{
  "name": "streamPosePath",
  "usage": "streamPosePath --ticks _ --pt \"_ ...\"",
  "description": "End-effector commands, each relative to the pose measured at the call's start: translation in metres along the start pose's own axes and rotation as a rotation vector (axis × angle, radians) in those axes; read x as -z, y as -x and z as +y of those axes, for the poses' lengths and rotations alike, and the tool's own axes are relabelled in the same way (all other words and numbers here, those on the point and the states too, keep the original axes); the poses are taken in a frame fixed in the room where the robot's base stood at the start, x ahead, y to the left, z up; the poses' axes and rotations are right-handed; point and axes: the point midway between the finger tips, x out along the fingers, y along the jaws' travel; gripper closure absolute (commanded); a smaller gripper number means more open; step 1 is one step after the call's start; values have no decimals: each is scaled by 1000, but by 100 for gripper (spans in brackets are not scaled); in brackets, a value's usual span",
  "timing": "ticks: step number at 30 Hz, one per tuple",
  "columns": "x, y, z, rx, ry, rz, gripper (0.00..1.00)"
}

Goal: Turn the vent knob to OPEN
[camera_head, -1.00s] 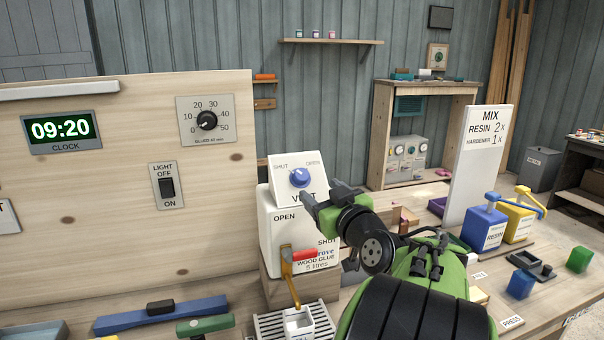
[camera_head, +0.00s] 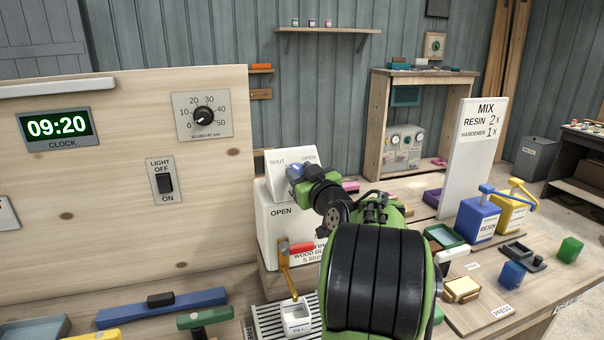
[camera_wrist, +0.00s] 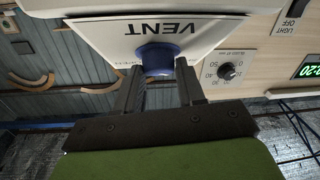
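The blue vent knob (camera_wrist: 160,57) sits on the white VENT panel (camera_wrist: 215,27), which looks upside down in the wrist view. In the head view the panel (camera_head: 278,160) shows SHUT at upper left and OPEN at upper right. The knob (camera_head: 295,172) is mostly hidden there by my gripper, and its pointer cannot be read. My gripper (camera_wrist: 159,66) is open, its two dark fingers on either side of the knob, tips close to its edges. Whether they touch it is unclear.
The panel stands above a white glue container (camera_head: 275,232) with a red-handled tap (camera_head: 300,247) below my arm. A wooden board with a dial (camera_head: 204,116) and light switch (camera_head: 163,182) is at left. A white MIX sign (camera_head: 474,150) and resin bottles stand at right.

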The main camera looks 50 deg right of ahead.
Motion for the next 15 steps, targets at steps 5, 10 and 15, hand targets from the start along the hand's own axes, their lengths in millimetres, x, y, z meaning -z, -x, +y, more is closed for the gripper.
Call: streamPosePath --ticks 5,10,15 --pt "0 0 0 -1 0 0 92" --pt "0 0 -1 -16 -17 -1 92" --pt "2 0 -3 -65 -66 -5 92"
